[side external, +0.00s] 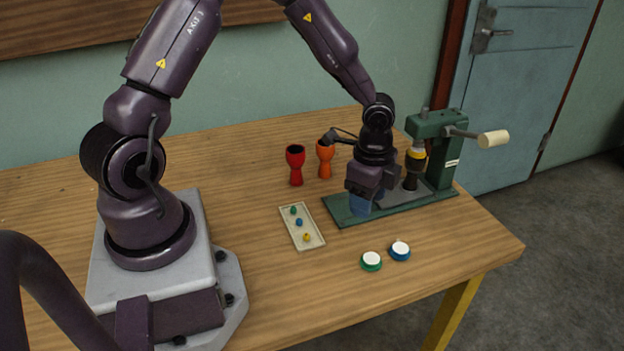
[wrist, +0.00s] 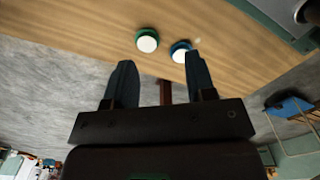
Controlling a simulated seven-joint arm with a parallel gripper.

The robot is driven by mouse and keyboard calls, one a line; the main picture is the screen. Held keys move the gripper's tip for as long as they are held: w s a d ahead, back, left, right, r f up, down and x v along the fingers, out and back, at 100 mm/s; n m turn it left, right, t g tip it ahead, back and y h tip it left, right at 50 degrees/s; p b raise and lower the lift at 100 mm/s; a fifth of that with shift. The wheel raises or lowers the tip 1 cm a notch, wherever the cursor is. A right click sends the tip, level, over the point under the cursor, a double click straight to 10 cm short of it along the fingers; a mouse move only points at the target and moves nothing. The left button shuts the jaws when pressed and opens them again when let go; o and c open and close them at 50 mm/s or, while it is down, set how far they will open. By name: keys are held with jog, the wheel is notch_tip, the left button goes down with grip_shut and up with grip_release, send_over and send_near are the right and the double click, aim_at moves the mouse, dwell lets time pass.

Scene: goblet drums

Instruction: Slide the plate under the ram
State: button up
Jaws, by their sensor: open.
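The green press (side external: 440,150) stands at the right of the table on a long green base (side external: 338,211). Its ram (side external: 414,163), dark with a yellow band, hangs over the base. A grey plate (side external: 405,197) lies on the base near the ram, partly hidden by my gripper; its exact position under the ram is unclear. My gripper (side external: 361,206) points down over the left part of the base. In the wrist view my gripper (wrist: 160,60) has its fingers apart with nothing held between them. Contact with the base or plate cannot be told.
A red goblet (side external: 296,165) and an orange goblet (side external: 325,160) stand behind. A shallow tray (side external: 311,243) holds small coloured pieces. Green-rimmed (side external: 371,261) and blue-rimmed (side external: 400,251) white-topped discs lie near the front edge. The press lever (side external: 493,139) sticks out right.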

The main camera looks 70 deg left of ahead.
aim_at(339, 274)
jog(key=s+d+f+m, duration=0.1)
jog(key=s+d+m, duration=0.1)
jog(key=s+d, duration=0.35)
jog(key=shift+m, duration=0.3)
jog(key=f, duration=0.3)
jog(key=s+f, duration=0.1)
jog(key=f, duration=0.6)
jog(key=shift+s+a, duration=0.35)
notch_tip(339, 274, up, 14)
jog(key=f, duration=0.1)
jog(key=s+a+r+n+g+y, duration=0.1)
jog(key=s+a+r+n, duration=0.3)
jog(key=n, duration=0.3)
jog(key=shift+a+r+y, duration=0.25)
jog(key=shift+r+y, duration=0.05)
jog(key=shift+r, duration=0.15)
